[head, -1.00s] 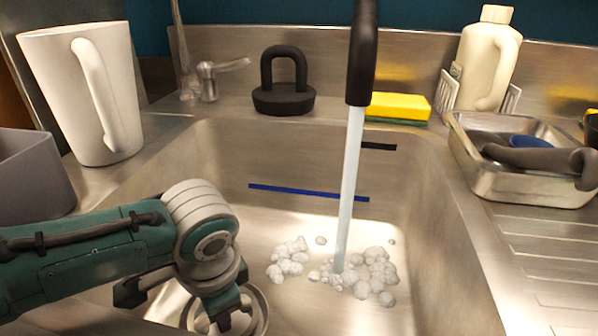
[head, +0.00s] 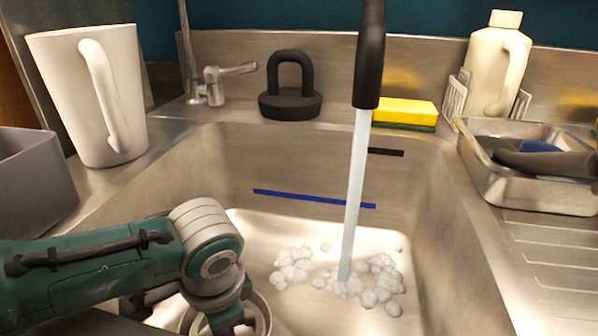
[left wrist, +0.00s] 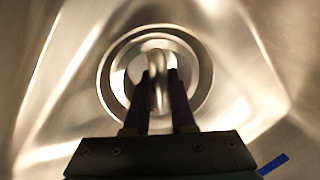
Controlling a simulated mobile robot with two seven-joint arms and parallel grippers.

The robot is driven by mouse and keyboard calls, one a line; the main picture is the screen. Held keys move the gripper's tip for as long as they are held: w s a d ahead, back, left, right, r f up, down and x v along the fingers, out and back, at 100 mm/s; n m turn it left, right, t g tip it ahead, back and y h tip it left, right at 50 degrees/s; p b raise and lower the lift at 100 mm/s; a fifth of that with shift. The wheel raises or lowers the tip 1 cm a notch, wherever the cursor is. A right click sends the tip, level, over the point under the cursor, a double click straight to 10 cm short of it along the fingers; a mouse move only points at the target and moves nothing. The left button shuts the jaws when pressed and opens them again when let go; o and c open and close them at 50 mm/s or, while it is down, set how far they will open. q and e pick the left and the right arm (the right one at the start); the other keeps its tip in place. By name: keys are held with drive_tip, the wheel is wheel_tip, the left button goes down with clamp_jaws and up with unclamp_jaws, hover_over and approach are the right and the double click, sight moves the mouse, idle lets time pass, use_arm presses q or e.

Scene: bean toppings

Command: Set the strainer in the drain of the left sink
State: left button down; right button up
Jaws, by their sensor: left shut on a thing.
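The strainer (left wrist: 158,68) shows in the left wrist view as a shiny metal piece with a rounded knob, inside a round metal ring. My left gripper (left wrist: 159,92) is shut on its knob. The ring, which looks like the drain rim (left wrist: 104,82), surrounds the strainer; I cannot tell whether the strainer is seated or just above it. In the head view my left gripper (head: 232,320) points down over the round rim (head: 266,318) in the sink floor, at the bottom edge. My arm hides most of the strainer there. My right gripper is not in view.
Water runs from the black faucet (head: 369,60) onto white foam (head: 352,286) right of my gripper. A white mug (head: 84,95) and grey bin (head: 32,180) stand left. A black stopper (head: 290,95), yellow sponge (head: 404,112) and metal tray (head: 535,190) sit around the sink.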

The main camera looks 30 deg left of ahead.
use_arm(q)
drive_tip(key=c, duration=0.7)
unclamp_jaws()
